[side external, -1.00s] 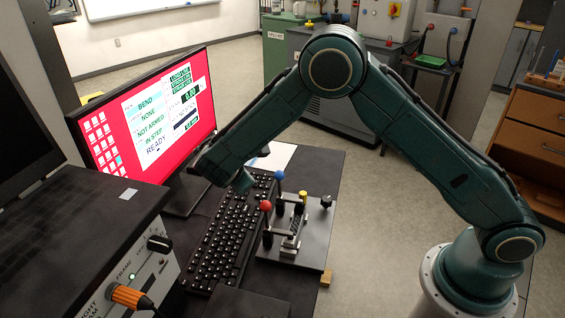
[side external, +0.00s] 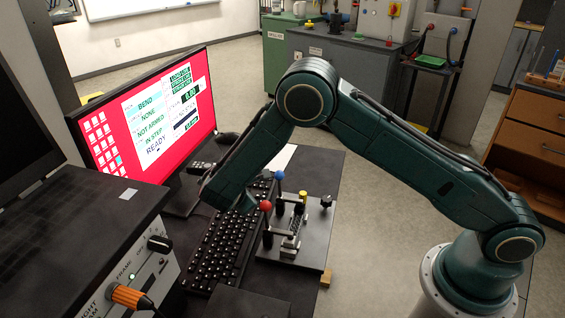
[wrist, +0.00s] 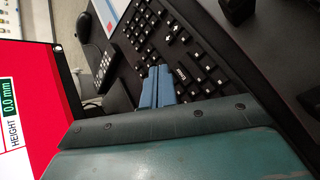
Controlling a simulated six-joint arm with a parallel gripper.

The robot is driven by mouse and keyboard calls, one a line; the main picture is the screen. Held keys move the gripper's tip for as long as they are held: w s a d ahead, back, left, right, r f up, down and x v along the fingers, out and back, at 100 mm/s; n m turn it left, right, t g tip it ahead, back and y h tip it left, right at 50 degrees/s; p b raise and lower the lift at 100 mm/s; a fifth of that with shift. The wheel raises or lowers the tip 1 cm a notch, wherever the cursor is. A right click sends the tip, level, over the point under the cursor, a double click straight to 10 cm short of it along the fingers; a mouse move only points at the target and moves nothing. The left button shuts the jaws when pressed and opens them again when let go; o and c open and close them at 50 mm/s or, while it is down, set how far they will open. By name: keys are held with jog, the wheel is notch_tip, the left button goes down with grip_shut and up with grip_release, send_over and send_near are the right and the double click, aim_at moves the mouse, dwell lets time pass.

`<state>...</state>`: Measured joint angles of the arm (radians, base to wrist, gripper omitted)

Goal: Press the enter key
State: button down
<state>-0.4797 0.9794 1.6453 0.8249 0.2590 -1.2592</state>
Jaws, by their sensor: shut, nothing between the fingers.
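The black keyboard (side external: 218,252) lies on the dark table in front of the monitor, and its far part is hidden by my arm in the side view. In the wrist view the keyboard (wrist: 207,68) lies beyond my gripper (wrist: 158,80), whose blue fingers are together and empty. The fingertips appear over the keys. A key with pale lettering (wrist: 181,73) shows just right of the fingertips; the lettering is too small to read surely, so I cannot tell if it is the enter key. Contact with any key cannot be told. The fingers are hidden in the side view.
The monitor (side external: 150,125) with a red screen stands left of the keyboard. A lever panel with a red knob (side external: 265,206) and a blue knob (side external: 279,175) stands close on the right. A mouse (wrist: 84,24) and a remote-like keypad (wrist: 104,66) lie beyond the keyboard.

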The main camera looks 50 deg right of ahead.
jog(key=shift+f, duration=1.05)
jog(key=shift+f, duration=0.8)
dwell(2.3)
jog(key=shift+r, duration=0.85)
jog(key=shift+r, duration=0.15)
jog(key=shift+r, duration=2.35)
